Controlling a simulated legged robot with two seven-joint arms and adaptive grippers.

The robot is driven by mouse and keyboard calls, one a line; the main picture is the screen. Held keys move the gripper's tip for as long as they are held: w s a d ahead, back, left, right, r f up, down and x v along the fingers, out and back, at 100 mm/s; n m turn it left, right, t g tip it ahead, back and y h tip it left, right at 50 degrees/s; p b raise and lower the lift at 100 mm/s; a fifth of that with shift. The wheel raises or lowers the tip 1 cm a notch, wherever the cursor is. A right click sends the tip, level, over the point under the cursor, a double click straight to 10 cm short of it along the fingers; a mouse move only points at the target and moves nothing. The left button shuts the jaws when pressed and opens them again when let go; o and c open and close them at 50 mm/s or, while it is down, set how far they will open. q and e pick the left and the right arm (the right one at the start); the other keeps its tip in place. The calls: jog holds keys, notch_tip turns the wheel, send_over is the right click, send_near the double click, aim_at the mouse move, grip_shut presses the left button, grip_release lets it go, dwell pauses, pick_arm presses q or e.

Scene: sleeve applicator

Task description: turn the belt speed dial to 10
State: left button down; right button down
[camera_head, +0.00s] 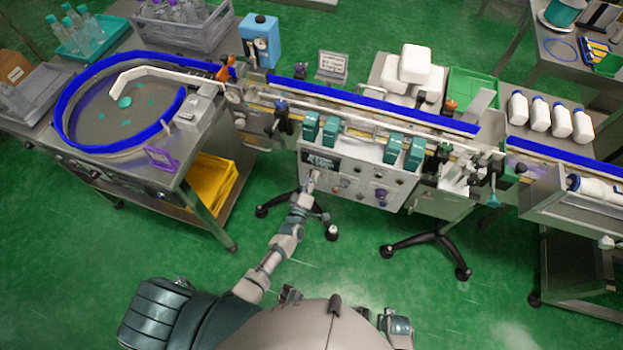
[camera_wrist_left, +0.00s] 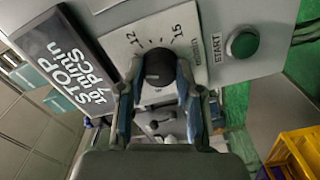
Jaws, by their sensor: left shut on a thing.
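The belt speed dial (camera_wrist_left: 160,66) is a dark round knob on a pale scale plate in the left wrist view. The numbers 12 and 15 show beside it. The fingers of my left gripper (camera_wrist_left: 161,75) are shut on the dial from both sides. In the head view my left gripper (camera_head: 312,182) is at the left part of the machine's front panel (camera_head: 345,172). The dial's pointer is not clear, and the fingers cover the lower scale.
A green START button (camera_wrist_left: 242,43) is on the other side. Above the panel runs the conveyor with teal rollers (camera_head: 310,127). A yellow bin (camera_head: 212,180) stands at left.

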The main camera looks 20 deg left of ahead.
pick_arm(q)
jog(key=shift+s+d+f, duration=0.2)
jog(key=shift+f, duration=0.25)
jog(key=c, duration=1)
grip_release()
jog(key=shift+o, duration=1.2)
jog(key=s, duration=1.1)
jog(key=shift+s+a+r, duration=0.2)
jog(key=shift+s, duration=0.15)
